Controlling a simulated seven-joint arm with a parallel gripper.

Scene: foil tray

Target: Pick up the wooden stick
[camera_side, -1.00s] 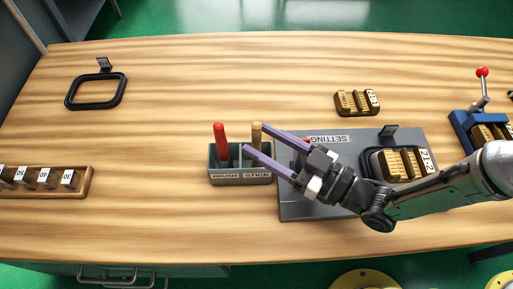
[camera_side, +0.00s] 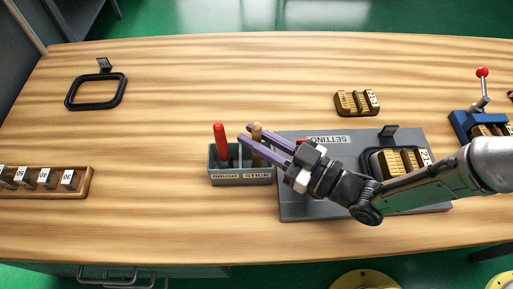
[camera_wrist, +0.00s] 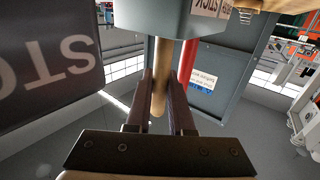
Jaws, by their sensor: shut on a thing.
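The wooden stick (camera_side: 257,131) stands upright in the STICK side of a grey two-slot holder (camera_side: 240,178). My gripper (camera_side: 250,134) reaches in from the right with its long purple fingers on either side of the stick near its top. In the wrist view the stick (camera_wrist: 162,62) runs between the two dark fingers, and my gripper (camera_wrist: 160,92) is shut on it. The stick's lower end is hidden in the holder.
A red-handled brush (camera_side: 220,138) stands in the BRUSH slot just left of the stick. A grey SETTING plate (camera_side: 300,205) lies right of the holder under my arm. A black frame (camera_side: 68,100) lies at the far left.

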